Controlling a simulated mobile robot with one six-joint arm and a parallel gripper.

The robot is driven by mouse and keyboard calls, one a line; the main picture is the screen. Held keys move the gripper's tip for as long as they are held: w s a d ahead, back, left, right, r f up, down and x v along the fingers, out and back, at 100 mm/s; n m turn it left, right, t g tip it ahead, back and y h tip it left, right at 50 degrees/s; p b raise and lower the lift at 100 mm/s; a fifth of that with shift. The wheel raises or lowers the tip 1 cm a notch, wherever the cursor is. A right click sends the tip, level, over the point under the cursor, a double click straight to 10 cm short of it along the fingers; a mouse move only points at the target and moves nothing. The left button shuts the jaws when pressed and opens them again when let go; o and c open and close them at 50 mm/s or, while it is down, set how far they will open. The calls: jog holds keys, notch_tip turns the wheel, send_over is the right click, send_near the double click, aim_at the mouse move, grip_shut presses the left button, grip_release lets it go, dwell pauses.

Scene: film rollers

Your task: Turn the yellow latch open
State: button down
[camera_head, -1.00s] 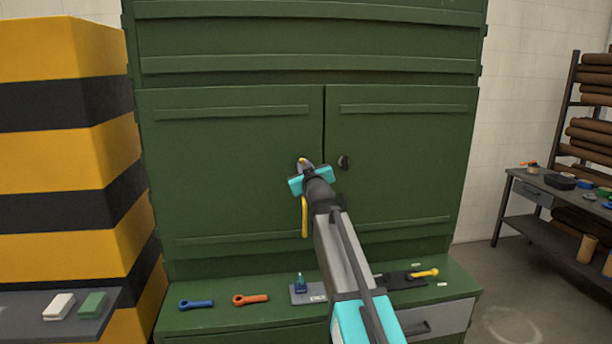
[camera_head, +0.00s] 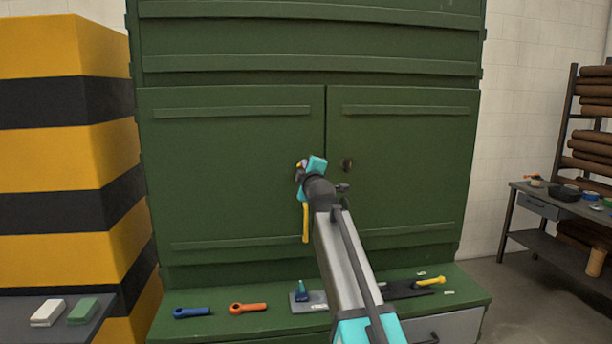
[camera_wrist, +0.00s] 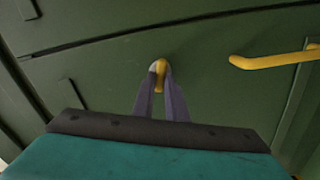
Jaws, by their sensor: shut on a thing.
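The yellow latch (camera_wrist: 160,66) sits on the green cabinet's left door, near the seam between the two doors. In the wrist view the purple fingers of my gripper (camera_wrist: 160,76) are closed on it from both sides, hiding part of it. In the head view my gripper (camera_head: 301,171) is at the latch, and its teal body is turned steeply and hides most of the latch. A yellow pull handle (camera_head: 305,222) hangs below the latch; it also shows at the right of the wrist view (camera_wrist: 265,61). Both cabinet doors (camera_head: 235,150) look closed.
A dark round knob (camera_head: 346,164) is on the right door. The ledge below holds a blue tool (camera_head: 191,312), an orange tool (camera_head: 248,308) and a yellow-handled tool (camera_head: 430,281). A striped block (camera_head: 60,160) stands close at the left.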

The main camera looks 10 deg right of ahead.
jog(key=shift+f+n+b, duration=0.1)
jog(key=shift+n+b, duration=0.3)
jog(key=shift+n, duration=0.8)
jog(key=c, duration=1.8)
grip_release()
jog(key=shift+o, duration=0.2)
jog(key=shift+s, duration=0.1)
jog(key=s+b, duration=0.2)
jog(key=s, duration=1.1)
jog(key=shift+s, duration=0.35)
